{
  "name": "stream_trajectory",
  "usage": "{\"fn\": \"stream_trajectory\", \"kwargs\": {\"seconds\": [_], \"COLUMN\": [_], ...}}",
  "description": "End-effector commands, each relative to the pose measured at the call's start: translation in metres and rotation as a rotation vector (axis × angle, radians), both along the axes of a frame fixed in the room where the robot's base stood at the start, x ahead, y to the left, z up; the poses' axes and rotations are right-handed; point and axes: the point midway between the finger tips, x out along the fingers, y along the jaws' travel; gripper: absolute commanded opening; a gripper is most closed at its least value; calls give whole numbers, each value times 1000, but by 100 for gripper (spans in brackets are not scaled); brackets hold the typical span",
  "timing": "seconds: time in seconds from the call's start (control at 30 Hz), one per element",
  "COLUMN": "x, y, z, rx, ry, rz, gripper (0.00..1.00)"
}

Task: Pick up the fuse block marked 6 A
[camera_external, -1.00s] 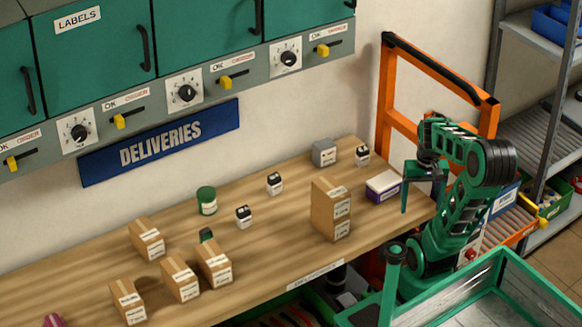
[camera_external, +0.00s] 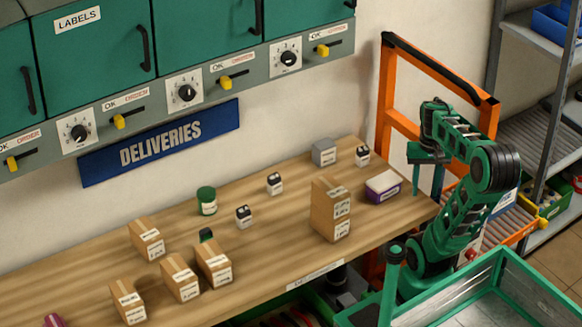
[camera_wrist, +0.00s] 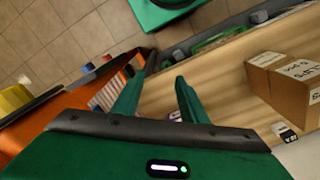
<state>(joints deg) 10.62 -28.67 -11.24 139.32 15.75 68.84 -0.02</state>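Several small black-and-white blocks stand on the wooden bench: one near the middle (camera_external: 243,216), one behind it (camera_external: 275,183), and one at the far right end (camera_external: 362,155). Their markings are too small to read, so I cannot tell which is marked 6 A. My gripper (camera_external: 427,180) is above the right end of the bench, to the right of all these blocks. In the wrist view my gripper (camera_wrist: 159,98) is open, with nothing held between its fingers. A small black-and-white block (camera_wrist: 287,132) shows at lower right there, away from the fingers.
A purple box with a pale top (camera_external: 382,188) lies near my gripper. A tall cardboard stack (camera_external: 331,210) stands left of it. A grey box (camera_external: 324,152), a green can (camera_external: 206,201) and several cartons (camera_external: 147,240) are also on the bench. An orange frame (camera_external: 388,100) rises behind my arm.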

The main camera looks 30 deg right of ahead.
Motion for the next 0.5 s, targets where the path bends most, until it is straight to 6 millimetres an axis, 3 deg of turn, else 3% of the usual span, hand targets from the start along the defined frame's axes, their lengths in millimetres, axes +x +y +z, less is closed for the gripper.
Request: {"fn": "stream_trajectory", "kwargs": {"seconds": [0.27,0.5], "x": [35,91], "y": [-18,-40], "z": [-2,-11], "rx": [-39,-144], "ry": [43,97], "rz": [-108,-273], "gripper": [39,39]}}
